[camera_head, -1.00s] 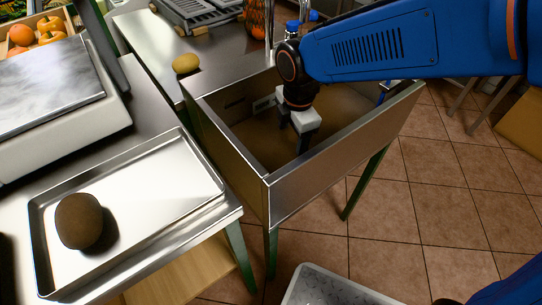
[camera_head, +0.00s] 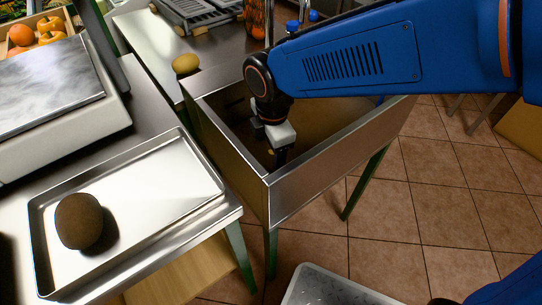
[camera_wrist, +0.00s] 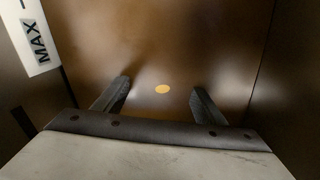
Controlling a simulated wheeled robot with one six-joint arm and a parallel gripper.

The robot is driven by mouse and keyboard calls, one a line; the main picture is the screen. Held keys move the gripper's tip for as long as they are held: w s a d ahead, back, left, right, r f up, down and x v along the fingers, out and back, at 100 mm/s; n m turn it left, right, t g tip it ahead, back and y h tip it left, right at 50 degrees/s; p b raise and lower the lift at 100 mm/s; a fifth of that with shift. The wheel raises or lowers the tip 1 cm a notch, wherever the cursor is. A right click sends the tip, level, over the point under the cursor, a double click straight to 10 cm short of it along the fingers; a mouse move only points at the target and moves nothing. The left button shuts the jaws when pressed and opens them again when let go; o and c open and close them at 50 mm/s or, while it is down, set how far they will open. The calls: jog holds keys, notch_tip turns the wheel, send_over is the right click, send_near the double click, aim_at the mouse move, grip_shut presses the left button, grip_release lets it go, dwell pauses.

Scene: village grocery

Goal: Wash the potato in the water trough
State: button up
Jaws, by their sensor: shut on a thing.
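The water trough (camera_head: 335,155) is an open metal box on green legs, with murky brown water inside. My gripper (camera_head: 279,155) reaches down into it near its front left wall. In the wrist view my gripper (camera_wrist: 163,100) has its two dark fingers apart, their tips in the brown water. A small yellow patch of the potato (camera_wrist: 162,89) shows between them; the rest is hidden under the water. The fingers are shut on it. Another potato, brown and dirty-looking (camera_head: 79,221), lies on the metal tray (camera_head: 160,205). A yellowish, clean-looking potato (camera_head: 186,64) lies on the counter behind.
A MAX label (camera_wrist: 38,42) is on the trough wall. A scale (camera_head: 60,110) stands at the left, with a crate of orange produce (camera_head: 45,30) behind. A grey bin (camera_head: 330,287) is at the front on the tiled floor (camera_head: 400,235). The tray's right part is bare.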

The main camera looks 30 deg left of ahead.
aim_at(270, 152)
notch_tip(270, 152, up, 24)
dwell(1.7)
dwell(1.5)
